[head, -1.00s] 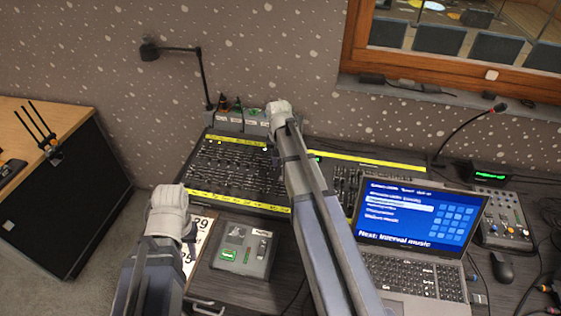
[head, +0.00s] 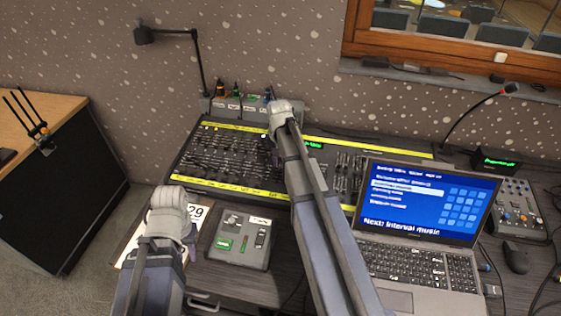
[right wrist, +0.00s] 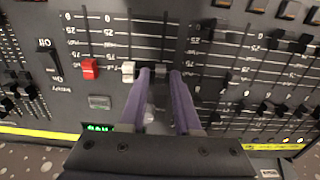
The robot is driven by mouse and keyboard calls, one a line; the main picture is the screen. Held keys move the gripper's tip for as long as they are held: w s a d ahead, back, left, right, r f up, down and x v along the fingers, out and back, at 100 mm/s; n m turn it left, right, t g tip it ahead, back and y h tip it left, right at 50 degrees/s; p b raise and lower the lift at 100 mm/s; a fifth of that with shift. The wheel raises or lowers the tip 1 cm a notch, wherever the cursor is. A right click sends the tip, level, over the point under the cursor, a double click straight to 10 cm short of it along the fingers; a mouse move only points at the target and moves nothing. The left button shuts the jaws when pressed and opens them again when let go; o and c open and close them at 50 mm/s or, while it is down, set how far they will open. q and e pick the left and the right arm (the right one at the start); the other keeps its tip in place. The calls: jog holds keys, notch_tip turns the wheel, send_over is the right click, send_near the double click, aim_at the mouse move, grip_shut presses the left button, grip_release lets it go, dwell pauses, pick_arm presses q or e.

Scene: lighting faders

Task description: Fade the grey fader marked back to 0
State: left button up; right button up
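The fader console (head: 215,183) lies on the desk with yellow strips along its edges. In the right wrist view a dark grey fader cap (right wrist: 161,70) stands in a slot on the black panel (right wrist: 125,50), beside a white cap (right wrist: 128,70) and a red cap (right wrist: 89,68). My right gripper (right wrist: 161,74) is open, its two purple fingers on either side of the grey cap with gaps visible. In the head view my right arm covers this part of the console.
A laptop (head: 430,200) stands to the right of my right arm. A small grey box (head: 243,240) with a green label sits before the console, near a paper sheet (head: 197,214). A switch (right wrist: 50,60) is beside the red cap. A lamp (head: 145,36) rises behind.

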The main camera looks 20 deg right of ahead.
aim_at(277, 181)
jog(key=shift+c, duration=0.2)
grip_shut()
jog(key=shift+s+a, duration=0.1)
pick_arm(q)
jog(key=shift+f, duration=0.25)
pick_arm(e)
jog(key=shift+s+a+f, duration=0.15)
jog(key=shift+s+a, duration=0.75)
jog(key=shift+s, duration=0.3)
jog(key=shift+s+a+f, duration=0.1)
jog(key=shift+s+a, duration=0.75)
jog(key=shift+s, duration=0.3)
grip_release()
pick_arm(q)
jog(key=shift+r, duration=0.1)
pick_arm(e)
jog(key=shift+r, duration=0.1)
